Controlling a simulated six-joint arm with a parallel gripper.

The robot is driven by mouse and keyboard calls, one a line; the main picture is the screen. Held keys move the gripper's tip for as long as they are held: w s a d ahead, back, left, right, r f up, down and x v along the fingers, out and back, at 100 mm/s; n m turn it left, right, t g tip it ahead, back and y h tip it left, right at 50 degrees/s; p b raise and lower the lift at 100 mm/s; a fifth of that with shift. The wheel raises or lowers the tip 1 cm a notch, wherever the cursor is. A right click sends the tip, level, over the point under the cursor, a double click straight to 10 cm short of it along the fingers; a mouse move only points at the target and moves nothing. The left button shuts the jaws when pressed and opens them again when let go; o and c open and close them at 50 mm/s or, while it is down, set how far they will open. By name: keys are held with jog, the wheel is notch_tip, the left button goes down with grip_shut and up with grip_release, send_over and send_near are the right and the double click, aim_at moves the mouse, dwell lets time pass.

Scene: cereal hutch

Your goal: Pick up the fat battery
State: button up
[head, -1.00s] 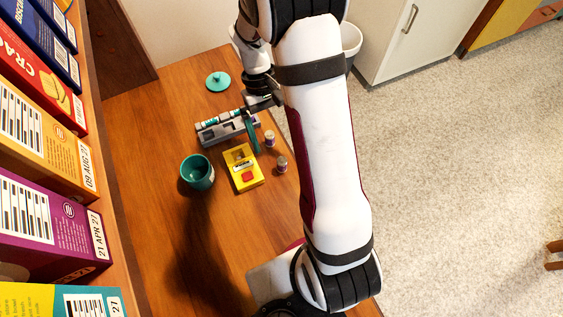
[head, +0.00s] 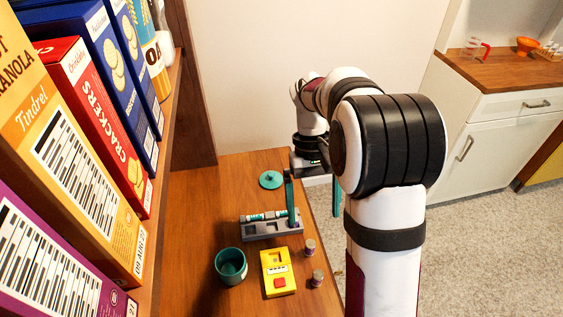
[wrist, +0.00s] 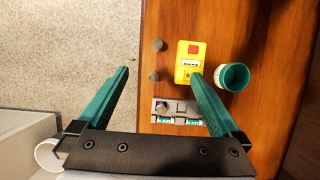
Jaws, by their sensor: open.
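My gripper (head: 315,219) is open and empty, its two teal fingers wide apart, above the table's right edge near the grey tray; it also shows in the wrist view (wrist: 159,75). The grey tray (head: 258,238) holds slim teal-and-white batteries (head: 265,215) lying down. In the wrist view, a round-topped piece (wrist: 162,108) stands at the tray's left end. Two short stubby cylinders stand upright on the table, one nearer the tray (head: 309,247) and one farther from it (head: 317,278). I cannot tell for sure which piece is the fat battery.
A yellow device with a red button (head: 268,286) lies beside a teal cup (head: 231,265). A teal lid (head: 271,180) lies behind the tray. A shelf of boxes (head: 90,140) rises on the left. The table drops off to the floor at right.

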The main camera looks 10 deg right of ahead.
aim_at(318, 274)
jog(key=s+a+r+m+t, duration=0.1)
jog(key=s+a+r, duration=0.1)
jog(key=s, duration=0.4)
jog(key=s+a+r+m+t+y, duration=0.1)
jog(key=s+a+r+m, duration=0.1)
jog(key=s, duration=0.5)
jog(key=shift+a+r+t, duration=0.3)
jog(key=shift+a+r, duration=0.4)
jog(key=shift+r, duration=0.2)
jog(key=s, duration=0.2)
jog(key=s+a+f+m+t, duration=0.1)
jog(key=s, duration=0.2)
jog(key=s+a+f+m, duration=0.1)
jog(key=s, duration=0.1)
jog(key=shift+s+a+y, duration=0.2)
jog(key=shift+s+y, duration=0.05)
jog(key=shift+y, duration=0.15)
jog(key=shift+c, duration=0.7)
jog(key=shift+s+f+t, duration=0.15)
jog(key=shift+s+t, duration=0.05)
jog(key=shift+t, duration=0.1)
jog(key=c, duration=0.4)
